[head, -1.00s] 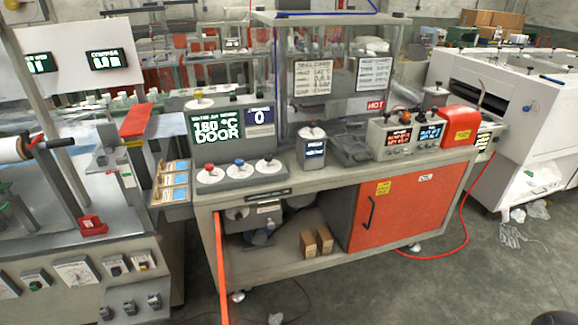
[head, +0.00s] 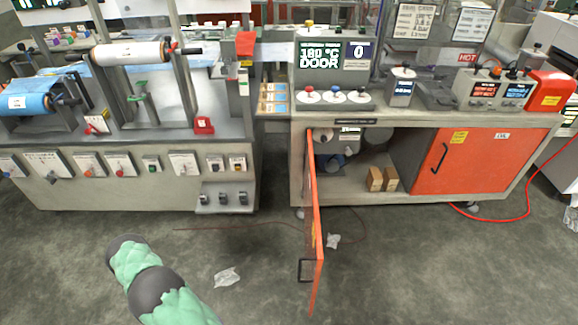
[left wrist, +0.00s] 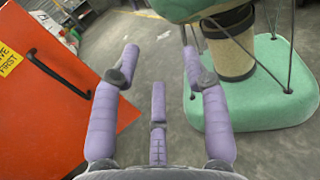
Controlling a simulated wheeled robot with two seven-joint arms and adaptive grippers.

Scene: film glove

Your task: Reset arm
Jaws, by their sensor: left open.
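My left gripper (left wrist: 160,58) is open and empty in the left wrist view, its purple fingers spread above the concrete floor. An orange panel with a black handle (left wrist: 55,75) is to its left, apart from the fingers. In the head view my green-sleeved arm (head: 150,282) with dark joints comes in at the bottom left, over the floor. No gripper shows there. The open orange door (head: 314,215) of the cabinet (head: 345,121) stands out toward me, seen nearly edge-on. My right gripper is out of view.
A second orange door (head: 468,160) at the right is closed. The machine bench (head: 130,195) fills the left. Crumpled paper (head: 227,277) and a red cable (head: 500,216) lie on the mostly clear floor.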

